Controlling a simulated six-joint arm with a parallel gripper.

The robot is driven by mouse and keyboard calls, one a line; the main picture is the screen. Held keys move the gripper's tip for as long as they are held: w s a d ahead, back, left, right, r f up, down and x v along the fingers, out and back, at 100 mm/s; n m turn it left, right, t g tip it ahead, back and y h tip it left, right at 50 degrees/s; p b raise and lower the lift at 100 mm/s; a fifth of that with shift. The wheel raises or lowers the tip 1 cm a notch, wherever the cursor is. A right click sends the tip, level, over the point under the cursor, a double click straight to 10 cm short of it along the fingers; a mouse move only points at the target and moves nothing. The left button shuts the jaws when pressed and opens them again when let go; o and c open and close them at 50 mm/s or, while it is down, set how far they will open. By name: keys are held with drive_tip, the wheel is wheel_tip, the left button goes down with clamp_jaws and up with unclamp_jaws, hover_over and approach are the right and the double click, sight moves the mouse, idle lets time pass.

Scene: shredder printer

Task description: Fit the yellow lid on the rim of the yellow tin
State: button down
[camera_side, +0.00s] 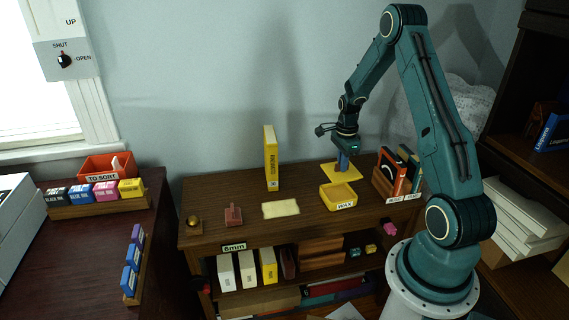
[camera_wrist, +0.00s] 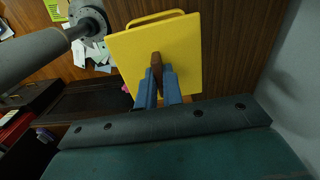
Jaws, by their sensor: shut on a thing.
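The yellow lid (camera_side: 343,174) is a flat square plate with a brown knob (camera_wrist: 156,60). My gripper (camera_side: 342,160) is shut on this knob, its blue fingers on either side of it in the wrist view (camera_wrist: 157,82). The open yellow tin (camera_side: 338,199) stands on the shelf top behind a WAX label (camera_side: 346,205). In the side view the lid is above and behind the tin, apart from its rim. In the wrist view the lid (camera_wrist: 185,35) hides most of the tin; only a strip of yellow rim (camera_wrist: 155,16) shows past its far edge.
Books (camera_side: 393,172) stand upright close to the right of the tin. A yellow box (camera_side: 270,158) stands to the left, with a pale yellow sheet (camera_side: 281,209) and a reddish block (camera_side: 233,215) in front. Bare wood lies between the box and the tin.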

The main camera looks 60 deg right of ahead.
sight(341, 176)
idle(0.4)
drive_tip(key=shift+f, duration=2.85)
drive_tip(key=shift+f, duration=1.2)
drive_tip(key=c, duration=1.5)
unclamp_jaws()
drive_tip(key=shift+o, duration=0.2)
drive_tip(key=shift+r, duration=0.1)
